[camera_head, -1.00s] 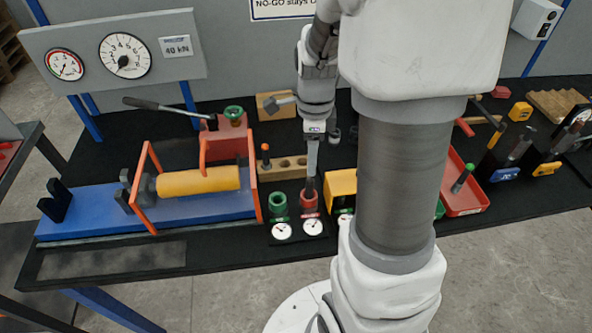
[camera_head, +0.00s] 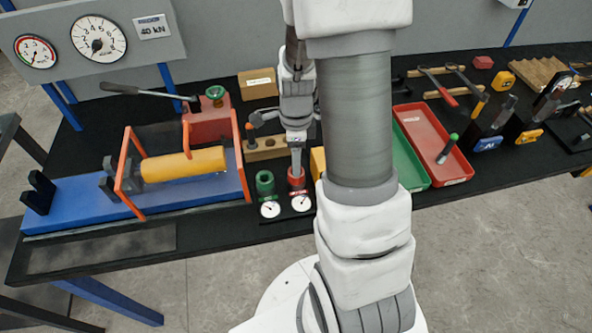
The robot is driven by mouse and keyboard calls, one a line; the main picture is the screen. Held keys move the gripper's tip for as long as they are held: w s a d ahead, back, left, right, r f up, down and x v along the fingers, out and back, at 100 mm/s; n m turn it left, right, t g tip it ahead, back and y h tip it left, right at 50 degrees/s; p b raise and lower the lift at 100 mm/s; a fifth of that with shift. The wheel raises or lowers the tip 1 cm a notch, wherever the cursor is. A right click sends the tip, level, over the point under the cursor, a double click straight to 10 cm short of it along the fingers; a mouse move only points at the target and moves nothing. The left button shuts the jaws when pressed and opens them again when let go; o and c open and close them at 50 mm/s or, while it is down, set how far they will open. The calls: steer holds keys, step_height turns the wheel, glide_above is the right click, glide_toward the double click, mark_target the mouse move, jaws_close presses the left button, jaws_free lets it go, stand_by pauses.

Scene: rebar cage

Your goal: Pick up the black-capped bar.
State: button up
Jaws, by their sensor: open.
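I cannot make out a bar with a black cap for certain. A bar with an orange cap (camera_head: 249,127) stands at the left end of a wooden block with holes (camera_head: 264,153). A bar with a green cap (camera_head: 448,148) lies in the red tray (camera_head: 463,171) on the right. My gripper (camera_head: 296,171) points down just above or at the red ring gauge (camera_head: 296,182), beside the green ring gauge (camera_head: 264,182). It is open; its fingertips are small and anything between them is hard to see. My arm hides part of the bench behind it.
A blue press with a yellow cylinder (camera_head: 184,165) and orange frames fills the left of the bench. A green tray (camera_head: 410,158), partly hidden, adjoins the red one. Gauge stands with blue (camera_head: 487,144) and yellow (camera_head: 529,136) parts stand at right. A cardboard box (camera_head: 258,84) is behind.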

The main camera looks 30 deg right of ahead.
jaws_close()
stand_by(1.3)
